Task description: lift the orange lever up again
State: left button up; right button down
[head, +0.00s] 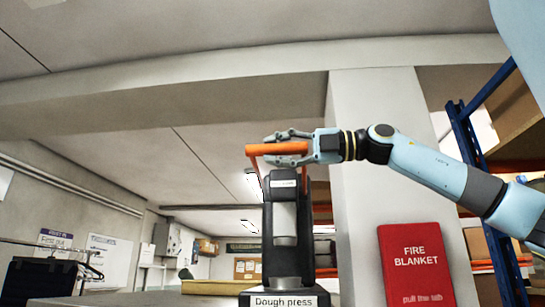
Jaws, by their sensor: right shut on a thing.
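The orange lever (263,149) is a bar at the top of the black dough press (267,232), joined to it by thin orange arms. The bar sits above the press's top, in its raised range. My right gripper (288,147) comes in from the right and is shut on the lever's bar, with fingers above and below it. The press stands upright on a grey surface, with a grey cylinder in its middle and a "Dough press" label at its base. My left gripper is out of view.
A red fire blanket box (415,265) hangs on the white pillar (372,110) right of the press. A blue-framed shelf (480,190) with boxes stands at the far right. A dark thing (38,281) stands at the lower left. Space left of the press looks open.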

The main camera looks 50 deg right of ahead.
jog(key=shift+d+r, duration=0.15)
jog(key=shift+r, duration=0.15)
jog(key=c, duration=1.1)
grip_release()
jog(key=shift+c, duration=0.2)
jog(key=shift+o, duration=0.2)
jog(key=shift+f, duration=0.1)
